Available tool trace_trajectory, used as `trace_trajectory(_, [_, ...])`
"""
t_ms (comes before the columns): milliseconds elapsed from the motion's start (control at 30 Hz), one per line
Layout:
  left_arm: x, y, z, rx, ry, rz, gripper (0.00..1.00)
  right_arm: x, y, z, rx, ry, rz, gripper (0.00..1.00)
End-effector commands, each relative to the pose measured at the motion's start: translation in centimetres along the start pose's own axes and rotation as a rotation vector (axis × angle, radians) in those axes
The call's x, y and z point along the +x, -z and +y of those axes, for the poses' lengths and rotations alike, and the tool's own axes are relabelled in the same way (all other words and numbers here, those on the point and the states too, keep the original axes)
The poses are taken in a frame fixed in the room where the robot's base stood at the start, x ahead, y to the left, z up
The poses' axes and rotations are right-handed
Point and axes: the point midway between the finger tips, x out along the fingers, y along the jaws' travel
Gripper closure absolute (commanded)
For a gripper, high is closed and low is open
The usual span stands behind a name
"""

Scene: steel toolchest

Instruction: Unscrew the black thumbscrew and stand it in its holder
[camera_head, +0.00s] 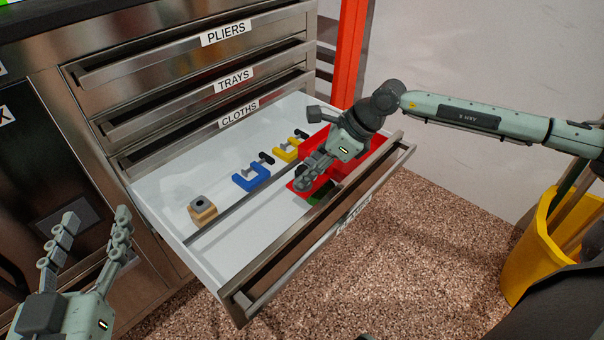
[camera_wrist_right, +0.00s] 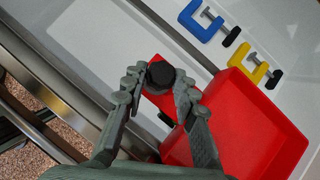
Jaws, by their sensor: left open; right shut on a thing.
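The black thumbscrew (camera_wrist_right: 160,74) shows in the right wrist view, its round dark head between my right fingertips, above a red piece (camera_wrist_right: 150,104). My right gripper (camera_wrist_right: 158,88) is shut on the thumbscrew. In the head view my right gripper (camera_head: 312,178) is over the right part of the open drawer and hides the thumbscrew. I cannot tell how far the screw sits in the red piece. A small wooden block with a dark hole (camera_head: 202,210), which looks like the holder, stands at the drawer's left. My left gripper (camera_head: 95,235) is open and empty at the lower left.
A blue clamp (camera_head: 252,178) and a yellow clamp (camera_head: 287,151) lie in the white drawer (camera_head: 165,190). A red bin (camera_wrist_right: 245,120) is beside my right gripper. A metal strip crosses the drawer. The drawer floor around the wooden block is clear.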

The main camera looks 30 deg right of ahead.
Motion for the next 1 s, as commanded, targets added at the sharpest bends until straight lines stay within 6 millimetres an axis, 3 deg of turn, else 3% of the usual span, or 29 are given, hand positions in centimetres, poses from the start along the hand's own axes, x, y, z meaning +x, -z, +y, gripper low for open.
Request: trace_trajectory(1000, [0.0,1.0,0.0,0.000,-0.001,0.001,0.48,-1.6,-1.1,0.0,-0.001,0.000,0.000,1.00])
